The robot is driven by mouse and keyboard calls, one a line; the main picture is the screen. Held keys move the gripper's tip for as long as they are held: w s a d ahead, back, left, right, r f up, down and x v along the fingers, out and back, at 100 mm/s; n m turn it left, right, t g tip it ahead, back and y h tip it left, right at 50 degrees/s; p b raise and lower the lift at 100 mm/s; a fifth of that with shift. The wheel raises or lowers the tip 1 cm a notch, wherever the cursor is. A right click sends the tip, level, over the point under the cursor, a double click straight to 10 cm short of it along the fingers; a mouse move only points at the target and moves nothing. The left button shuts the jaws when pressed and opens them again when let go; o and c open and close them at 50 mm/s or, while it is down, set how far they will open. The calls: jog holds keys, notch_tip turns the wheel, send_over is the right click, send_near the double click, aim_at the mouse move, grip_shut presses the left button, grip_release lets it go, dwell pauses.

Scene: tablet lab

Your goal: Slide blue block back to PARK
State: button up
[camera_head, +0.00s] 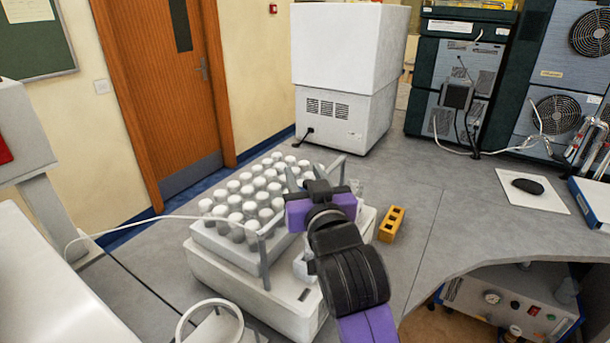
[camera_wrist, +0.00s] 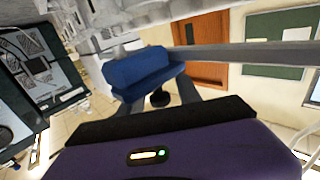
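The blue block (camera_wrist: 143,72) shows in the wrist view, in front of my gripper, at the end of a grey bar's visible length. In the head view the block is hidden behind my gripper. My gripper (camera_head: 318,182) is over the right side of a white vial-rack machine (camera_head: 290,308), by its raised grey bar (camera_head: 263,262). In the wrist view my fingers (camera_wrist: 160,98) are apart and reach up to the block, which covers their tips. Whether they press on it cannot be told. No PARK mark is readable.
Several white-capped vials (camera_head: 240,200) stand in the rack left of my gripper. A yellow block with holes (camera_head: 391,224) lies on the bench to the right. A white cabinet (camera_head: 345,75) stands behind.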

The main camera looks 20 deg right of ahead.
grip_shut()
dwell(1.2)
